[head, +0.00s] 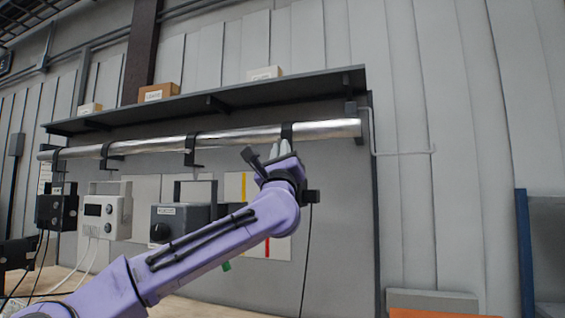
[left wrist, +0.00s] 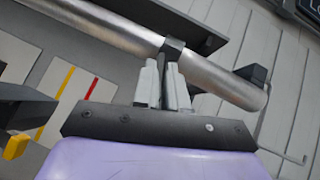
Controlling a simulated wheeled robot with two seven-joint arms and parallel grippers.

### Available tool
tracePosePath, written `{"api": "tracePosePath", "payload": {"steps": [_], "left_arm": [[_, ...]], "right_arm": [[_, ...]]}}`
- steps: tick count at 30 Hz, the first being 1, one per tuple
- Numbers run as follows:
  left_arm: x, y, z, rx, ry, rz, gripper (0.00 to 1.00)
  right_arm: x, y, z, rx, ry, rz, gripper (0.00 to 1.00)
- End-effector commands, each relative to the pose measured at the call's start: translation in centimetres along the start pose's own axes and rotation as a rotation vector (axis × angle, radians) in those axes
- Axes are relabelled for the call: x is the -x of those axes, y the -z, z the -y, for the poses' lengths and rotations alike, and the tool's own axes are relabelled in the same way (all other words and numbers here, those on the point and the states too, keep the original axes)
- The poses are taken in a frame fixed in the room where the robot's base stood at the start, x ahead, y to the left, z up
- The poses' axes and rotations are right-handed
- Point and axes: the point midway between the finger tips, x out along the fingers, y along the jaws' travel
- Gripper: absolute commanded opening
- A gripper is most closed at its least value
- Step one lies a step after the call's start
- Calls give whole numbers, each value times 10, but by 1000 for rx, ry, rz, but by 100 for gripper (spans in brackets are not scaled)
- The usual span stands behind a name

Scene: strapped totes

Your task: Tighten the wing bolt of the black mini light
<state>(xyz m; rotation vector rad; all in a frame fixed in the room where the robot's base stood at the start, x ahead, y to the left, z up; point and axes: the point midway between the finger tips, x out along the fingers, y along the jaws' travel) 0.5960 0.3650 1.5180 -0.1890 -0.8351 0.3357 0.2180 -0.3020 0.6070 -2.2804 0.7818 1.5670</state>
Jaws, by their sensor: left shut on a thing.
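My left gripper (head: 279,150) reaches up to the rightmost clamp (head: 287,131) on the silver pipe. In the left wrist view its two pale fingers (left wrist: 163,85) are closed together just below the dark clamp strap (left wrist: 172,48). They are shut on a small dark part under the clamp, taken to be the wing bolt and mostly hidden between them. The black mini light appears mostly hidden behind my wrist; a small black block (head: 311,196) with a thin cable below shows there, though I cannot tell for sure that it is the light. My right gripper is not in view.
The silver pipe (head: 230,134) runs under a dark shelf (head: 220,100) carrying small boxes. Left along it hang a dark grey unit (head: 180,222), a white unit (head: 102,216) and a black unit (head: 56,210). A black part with a yellow tip (left wrist: 15,146) is close to the gripper.

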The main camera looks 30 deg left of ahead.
Motion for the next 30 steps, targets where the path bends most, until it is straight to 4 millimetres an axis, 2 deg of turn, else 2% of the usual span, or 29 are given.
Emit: {"api": "tracePosePath", "payload": {"steps": [6, 14, 23, 30], "left_arm": [[0, 1, -5, -144, 141, -1, 0], [-3, -1, -7, -318, 316, -2, 0], [-6, -4, -9, -519, 517, -4, 0], [-10, -7, -10, -679, 678, -4, 0]], "right_arm": [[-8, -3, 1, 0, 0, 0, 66], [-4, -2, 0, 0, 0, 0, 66], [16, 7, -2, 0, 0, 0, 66], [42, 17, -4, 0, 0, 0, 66]]}}
